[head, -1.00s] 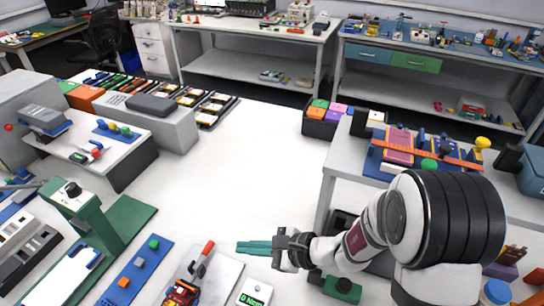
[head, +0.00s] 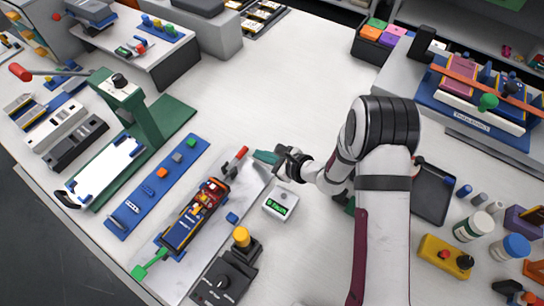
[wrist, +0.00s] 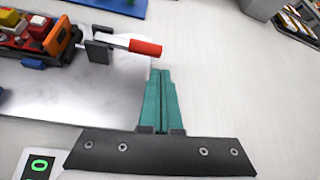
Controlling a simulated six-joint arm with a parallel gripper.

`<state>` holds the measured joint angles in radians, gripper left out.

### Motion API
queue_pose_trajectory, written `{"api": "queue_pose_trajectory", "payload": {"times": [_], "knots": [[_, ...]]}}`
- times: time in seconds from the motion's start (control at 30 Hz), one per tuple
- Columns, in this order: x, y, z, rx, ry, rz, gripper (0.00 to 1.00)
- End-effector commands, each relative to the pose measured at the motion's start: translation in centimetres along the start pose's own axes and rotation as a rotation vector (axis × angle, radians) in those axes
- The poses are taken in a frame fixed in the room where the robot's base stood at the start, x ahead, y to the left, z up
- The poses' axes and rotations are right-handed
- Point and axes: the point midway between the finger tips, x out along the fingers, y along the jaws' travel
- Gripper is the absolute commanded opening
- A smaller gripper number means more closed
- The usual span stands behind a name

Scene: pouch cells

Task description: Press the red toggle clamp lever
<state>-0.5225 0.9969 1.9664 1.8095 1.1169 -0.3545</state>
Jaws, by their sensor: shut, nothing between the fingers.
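The clamp lever (head: 240,153) has a red grip and a metal arm. It stands at the far end of a metal plate (head: 257,181), beside a fixture (head: 195,213) holding small coloured parts. In the wrist view the red lever (wrist: 145,47) points right and lies nearly flat, joined to a dark bracket (wrist: 98,48). My gripper (head: 256,154) is shut and empty, its teal fingers together. The fingertips are just right of the lever in the head view. In the wrist view the fingertips (wrist: 160,72) sit just below the red grip's end; I cannot tell whether they touch.
A small box with a green display (head: 280,203) stands below my gripper. A blue strip (head: 160,185) with small blocks and a green press (head: 140,110) are to the left. A yellow-knobbed control box (head: 228,275) is in front. The table beyond the lever is clear.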

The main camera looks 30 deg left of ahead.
Motion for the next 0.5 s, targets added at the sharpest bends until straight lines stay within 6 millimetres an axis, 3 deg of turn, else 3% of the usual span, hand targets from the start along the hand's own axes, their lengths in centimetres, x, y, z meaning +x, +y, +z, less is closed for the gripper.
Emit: {"api": "queue_pose_trajectory", "payload": {"times": [0.2,0.5], "knots": [[2.5,0.0,0.0,-0.001,0.000,0.001,0.00],[2.9,0.0,0.0,0.001,0.000,0.000,0.00]]}}
